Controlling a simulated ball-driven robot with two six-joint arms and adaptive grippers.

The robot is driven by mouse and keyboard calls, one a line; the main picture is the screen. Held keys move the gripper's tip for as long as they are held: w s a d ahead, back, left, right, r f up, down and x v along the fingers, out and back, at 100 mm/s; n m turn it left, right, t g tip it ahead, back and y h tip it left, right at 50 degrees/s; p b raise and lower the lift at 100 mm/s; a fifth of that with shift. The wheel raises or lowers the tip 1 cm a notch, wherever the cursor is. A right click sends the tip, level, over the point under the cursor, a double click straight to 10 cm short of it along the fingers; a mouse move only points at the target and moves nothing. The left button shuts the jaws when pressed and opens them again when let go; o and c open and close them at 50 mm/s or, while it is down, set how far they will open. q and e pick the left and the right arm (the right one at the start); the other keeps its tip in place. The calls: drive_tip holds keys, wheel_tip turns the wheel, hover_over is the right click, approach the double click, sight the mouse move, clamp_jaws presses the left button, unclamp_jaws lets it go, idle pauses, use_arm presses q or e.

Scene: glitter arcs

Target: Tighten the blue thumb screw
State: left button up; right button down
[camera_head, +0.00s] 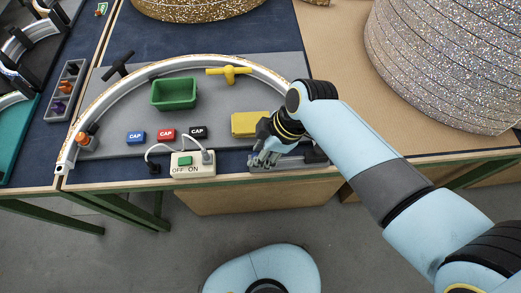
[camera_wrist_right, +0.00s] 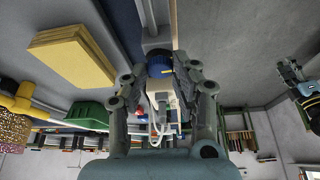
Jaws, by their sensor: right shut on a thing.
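The blue thumb screw (camera_wrist_right: 158,64) shows as a dark blue round head between the fingertips of my right gripper (camera_wrist_right: 160,74) in the right wrist view. The fingers are shut on it from both sides. In the head view my right gripper (camera_head: 262,158) is at the grey metal fixture (camera_head: 290,163) on the table's front edge, and the hand hides the screw there. At the right edge of the wrist view is a dark jointed part that looks like my left arm's end (camera_wrist_right: 297,82).
The white OFF/ON box (camera_head: 193,170) with cables stands just left of the gripper. A yellow block (camera_head: 246,124) lies close behind it. The green bin (camera_head: 174,93), several CAP blocks and the curved white rail (camera_head: 190,62) lie further left and back.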

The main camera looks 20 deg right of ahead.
drive_tip(key=shift+r+m+p, duration=0.15)
drive_tip(key=shift+m+p, duration=0.45)
drive_tip(key=shift+p, duration=0.05)
drive_tip(key=c, duration=1.1)
unclamp_jaws()
drive_tip(key=shift+o, duration=0.2)
drive_tip(key=shift+d, duration=0.1)
drive_tip(key=v, duration=1.1)
drive_tip(key=shift+s+r, duration=0.25)
drive_tip(key=shift+r, duration=0.1)
